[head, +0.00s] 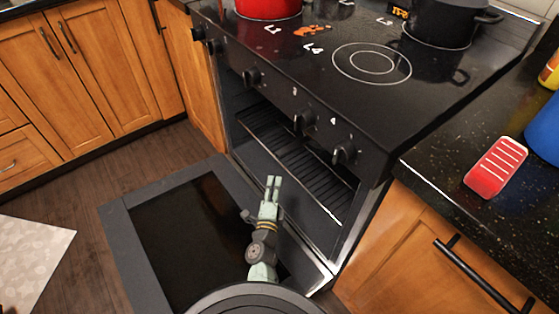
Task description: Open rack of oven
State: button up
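The oven (233,168) stands below the black cooktop in the head view, with its door (118,205) folded down flat. A dark wire rack (300,163) lies inside the oven cavity, with its light front bar running across the opening. My gripper (273,181) is over the lowered door, in front of the opening and pointing toward the rack. I cannot tell whether it touches the rack's front bar; it seems apart from it. Its two pale fingers lie side by side with nothing visible between them. The gap between them is too small to judge.
Control knobs (304,122) stick out above the opening. A red pot (268,6) and a black pot (440,20) stand on the cooktop. A red sponge-like item (496,167) lies on the right counter.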

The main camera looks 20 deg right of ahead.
aim_at(280, 161)
jog(key=x, duration=1)
jog(key=shift+w+d+f, duration=0.1)
jog(key=shift+w+d, duration=0.15)
jog(key=shift+d, duration=0.05)
jog(key=shift+c, duration=0.2)
grip_shut()
